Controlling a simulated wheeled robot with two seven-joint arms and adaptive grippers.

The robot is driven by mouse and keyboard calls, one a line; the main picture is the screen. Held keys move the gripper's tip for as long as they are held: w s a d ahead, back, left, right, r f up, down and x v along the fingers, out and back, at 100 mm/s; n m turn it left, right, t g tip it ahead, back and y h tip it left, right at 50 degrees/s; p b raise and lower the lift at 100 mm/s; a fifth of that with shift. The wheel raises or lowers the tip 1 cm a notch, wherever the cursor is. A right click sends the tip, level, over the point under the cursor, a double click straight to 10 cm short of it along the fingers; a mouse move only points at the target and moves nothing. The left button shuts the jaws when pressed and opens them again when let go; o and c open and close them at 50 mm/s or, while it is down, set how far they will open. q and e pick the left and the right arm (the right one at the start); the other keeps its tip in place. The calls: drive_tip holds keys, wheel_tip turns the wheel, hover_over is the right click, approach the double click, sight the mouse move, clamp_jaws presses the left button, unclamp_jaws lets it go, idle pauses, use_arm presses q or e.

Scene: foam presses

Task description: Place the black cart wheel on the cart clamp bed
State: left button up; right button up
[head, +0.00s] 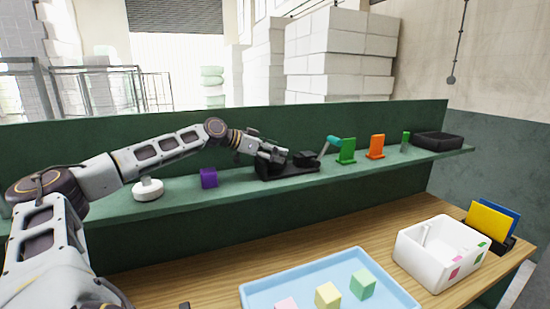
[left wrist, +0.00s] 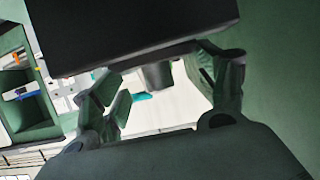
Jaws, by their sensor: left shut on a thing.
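The cart clamp (head: 300,171) is a black fixture with a teal handle (head: 332,141), on the green ledge. My left gripper (head: 274,154) is at the left part of the clamp, shut on a dark thing that I take for the black cart wheel. The wheel's outline cannot be told from the dark gripper and clamp, nor can I tell whether it touches the bed. In the left wrist view the fingers (left wrist: 170,88) stand apart below a large dark block (left wrist: 140,30), with the teal handle (left wrist: 142,97) beyond. My right gripper is not in view.
The green ledge (head: 235,196) also holds a white wheel (head: 148,190), a purple block (head: 208,178), green (head: 346,152) and orange (head: 376,147) pieces and a black tray (head: 438,141). Below, the wooden table holds a blue tray (head: 395,293) with blocks and a white bin (head: 415,259).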

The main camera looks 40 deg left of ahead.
use_arm(q)
drive_tip(key=shift+f, duration=0.75)
drive_tip(key=o, duration=1.2)
drive_tip(key=shift+f, duration=0.1)
drive_tip(key=shift+c, duration=0.2)
